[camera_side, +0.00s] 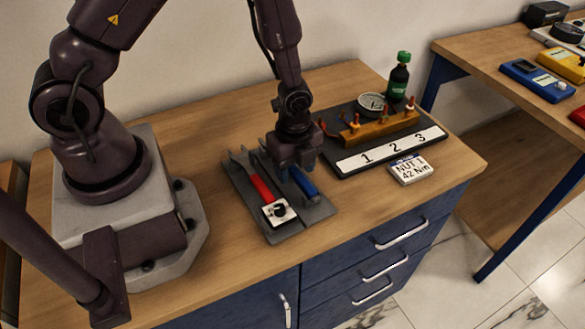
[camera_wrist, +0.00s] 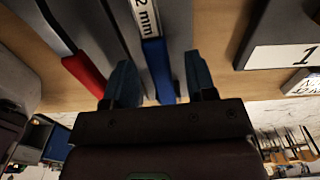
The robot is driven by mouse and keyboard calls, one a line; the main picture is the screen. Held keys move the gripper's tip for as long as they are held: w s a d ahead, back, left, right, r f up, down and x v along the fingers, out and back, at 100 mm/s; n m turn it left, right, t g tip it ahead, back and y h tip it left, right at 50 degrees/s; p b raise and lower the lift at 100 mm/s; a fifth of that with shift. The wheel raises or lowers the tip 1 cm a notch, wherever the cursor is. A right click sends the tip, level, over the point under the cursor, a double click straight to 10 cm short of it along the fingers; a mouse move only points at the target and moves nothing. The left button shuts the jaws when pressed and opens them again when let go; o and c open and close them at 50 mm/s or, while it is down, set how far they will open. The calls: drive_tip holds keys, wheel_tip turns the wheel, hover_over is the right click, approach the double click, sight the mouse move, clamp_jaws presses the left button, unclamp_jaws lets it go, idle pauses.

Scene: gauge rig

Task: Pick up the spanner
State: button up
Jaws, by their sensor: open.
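Two long tools lie side by side on a dark grey mat (camera_side: 308,231). One has a red handle (camera_side: 261,188) and a forked metal end at the back. The other has a blue handle (camera_side: 302,184); its far part is hidden by my gripper in the side view. My gripper (camera_side: 297,166) is open, pointing down over the blue-handled tool. I cannot tell whether the fingers touch anything.
A "NUT 1 42 Nm" display (camera_side: 412,170) and green bottle (camera_side: 398,77) are near.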

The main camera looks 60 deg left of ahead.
sight(295, 169)
drive_tip(key=shift+c, duration=0.5)
clamp_jaws()
drive_tip(key=shift+r, duration=0.2)
wheel_tip(295, 169, up, 10)
drive_tip(key=shift+f, duration=0.15)
